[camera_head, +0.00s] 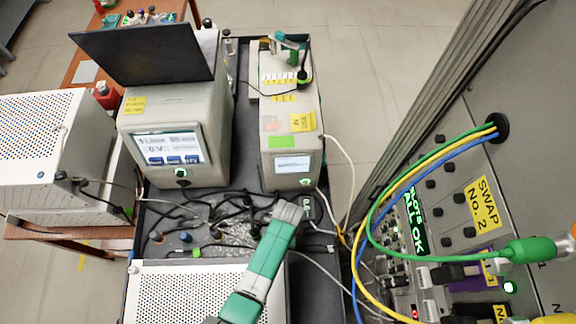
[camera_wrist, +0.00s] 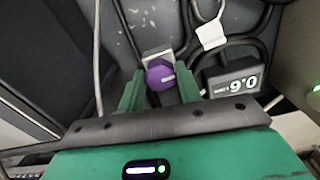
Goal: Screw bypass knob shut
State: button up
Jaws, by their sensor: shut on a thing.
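The purple bypass knob (camera_wrist: 160,76) with a white pointer line shows in the wrist view, in front of a light metal block. My gripper (camera_wrist: 160,90) has its two green fingers on either side of the knob and is shut on it. A small dark display (camera_wrist: 232,84) stands just right of the knob; its digits look like "9'0" in this view and may be upside down. In the head view my green and grey arm (camera_head: 268,255) reaches to the cart top, and its end hides the knob.
Black cables and tubes (camera_wrist: 245,45) loop close behind and right of the knob. Two instruments with screens, the left one (camera_head: 175,95) and the right one (camera_head: 292,150), stand beyond. A perforated white box (camera_head: 190,292) is left of my arm. A panel with coloured cables (camera_head: 420,170) stands right.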

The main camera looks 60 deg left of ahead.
jog(key=o, duration=1)
notch_tip(320, 180, up, 8)
jog(key=shift+f+p, duration=0.1)
jog(key=shift+p, duration=0.55)
